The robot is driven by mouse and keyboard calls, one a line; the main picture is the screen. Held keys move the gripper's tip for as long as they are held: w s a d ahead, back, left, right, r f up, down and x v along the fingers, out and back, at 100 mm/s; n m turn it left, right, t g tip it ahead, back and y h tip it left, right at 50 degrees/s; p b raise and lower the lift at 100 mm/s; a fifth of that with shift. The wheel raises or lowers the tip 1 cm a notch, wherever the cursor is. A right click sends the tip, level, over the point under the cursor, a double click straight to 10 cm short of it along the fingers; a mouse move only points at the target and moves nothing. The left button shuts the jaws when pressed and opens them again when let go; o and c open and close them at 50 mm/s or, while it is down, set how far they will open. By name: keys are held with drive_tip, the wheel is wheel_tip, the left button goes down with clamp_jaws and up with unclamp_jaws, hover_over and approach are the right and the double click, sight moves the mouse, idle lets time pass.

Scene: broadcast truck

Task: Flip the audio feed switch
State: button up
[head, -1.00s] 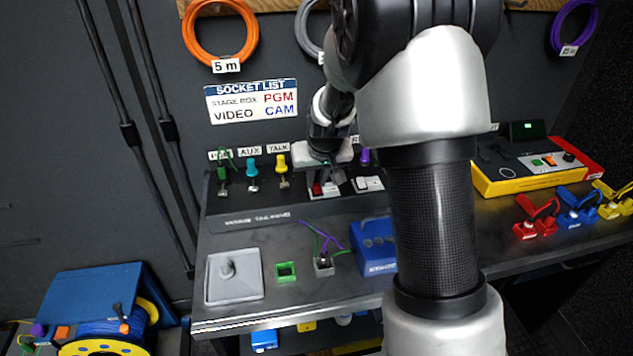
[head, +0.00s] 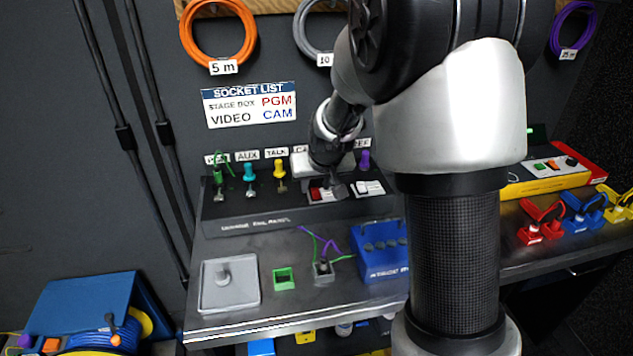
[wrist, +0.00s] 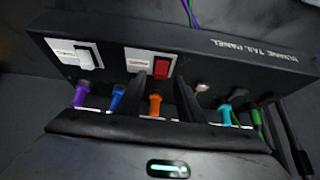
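The dark tail panel (head: 260,222) on the bench carries two rocker switches with labels too small to read. One has a red rocker (head: 316,194); in the wrist view it (wrist: 161,68) lies just beyond my fingertips. The other has a pale rocker (head: 368,187) and stands at the left in the wrist view (wrist: 88,56). I cannot tell which is the audio feed switch. My gripper (head: 337,188) is at the panel, beside the red rocker. In the wrist view my gripper (wrist: 164,82) has its fingers apart with nothing held. Contact with the switch is unclear.
Coloured plugs stand along the panel's back, including a yellow one (head: 279,168) and a teal one (head: 249,172); an orange one (wrist: 155,104) shows between my fingers. A blue box (head: 380,262), a green block (head: 284,279) and a grey tray (head: 230,300) sit in front.

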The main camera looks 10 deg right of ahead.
drive_tip(key=p+v, duration=0.3)
drive_tip(key=v, duration=1.4)
drive_tip(key=shift+s, duration=0.2)
drive_tip(key=shift+r, duration=0.15)
drive_tip(key=s+r, duration=0.2)
drive_tip(key=s, duration=0.9)
drive_tip(key=s+r, duration=0.2)
drive_tip(key=s, duration=0.9)
wheel_tip(320, 180, up, 16)
drive_tip(key=p, duration=1.6)
drive_tip(key=shift+g+p, duration=0.35)
drive_tip(key=shift+g, duration=0.05)
